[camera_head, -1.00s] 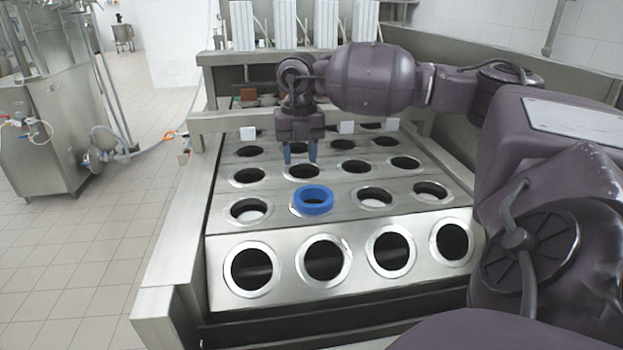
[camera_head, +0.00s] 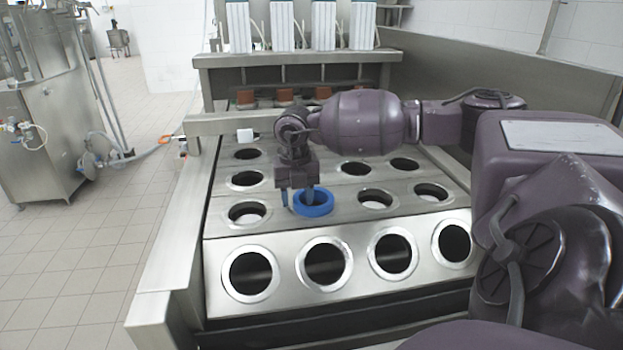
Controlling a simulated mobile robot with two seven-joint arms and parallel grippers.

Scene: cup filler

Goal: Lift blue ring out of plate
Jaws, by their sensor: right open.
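The blue ring (camera_head: 318,209) sits in a hole of the steel plate (camera_head: 215,213), in the row just behind the front edge. My right gripper (camera_head: 298,198) is open and points down at the ring. One blue fingertip is at the ring's opening and the other is just outside its left side. I cannot tell whether the fingers touch the ring. My left gripper is not in view.
Several other holes with metal rims surround the ring. Behind are reddish-brown parts (camera_head: 284,95) under a steel beam. A steel rail (camera_head: 170,245) runs along the left side.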

